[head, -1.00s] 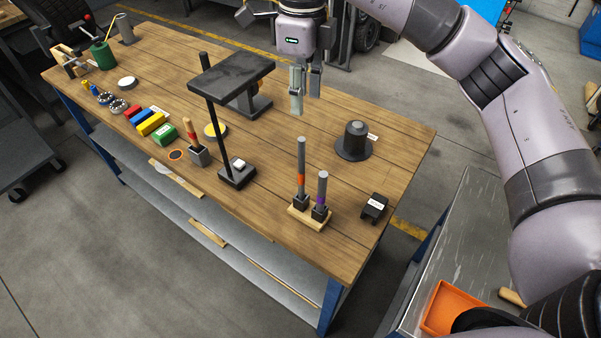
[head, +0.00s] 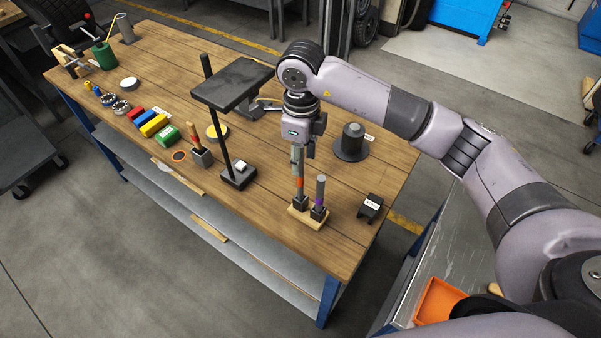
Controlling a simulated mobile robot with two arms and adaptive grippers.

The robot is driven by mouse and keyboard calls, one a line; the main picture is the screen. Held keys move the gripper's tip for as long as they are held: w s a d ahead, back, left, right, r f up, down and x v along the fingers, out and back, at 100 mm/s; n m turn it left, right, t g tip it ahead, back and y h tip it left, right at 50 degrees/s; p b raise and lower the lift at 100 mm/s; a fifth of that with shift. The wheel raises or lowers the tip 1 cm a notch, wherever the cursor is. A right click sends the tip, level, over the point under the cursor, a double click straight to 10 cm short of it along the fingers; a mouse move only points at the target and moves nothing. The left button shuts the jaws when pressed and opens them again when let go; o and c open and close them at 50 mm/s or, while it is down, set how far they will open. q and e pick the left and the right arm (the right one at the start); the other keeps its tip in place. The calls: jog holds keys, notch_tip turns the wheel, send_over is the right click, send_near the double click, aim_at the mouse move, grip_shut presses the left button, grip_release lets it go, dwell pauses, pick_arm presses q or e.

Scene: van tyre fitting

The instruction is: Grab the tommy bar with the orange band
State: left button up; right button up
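The tommy bar with the orange band (head: 300,183) stands upright in a small wooden holder (head: 302,218) near the front right of the bench. A second bar with a purple band (head: 319,192) stands in the same holder, just to its right. My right gripper (head: 300,158) points down at the top of the orange-banded bar. Its fingers cover the bar's upper end, and I cannot tell whether they touch it or how wide they are apart. My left gripper is not in view.
A black raised plate on a post (head: 233,84) stands to the left of the gripper. A dark flanged hub (head: 351,145) is behind to the right, and a small black block (head: 370,207) is right of the holder. Coloured blocks (head: 148,122) lie farther left.

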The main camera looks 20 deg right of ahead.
jog(key=shift+f, duration=0.8)
jog(key=shift+c, duration=0.2)
grip_shut()
jog(key=shift+r, duration=0.1)
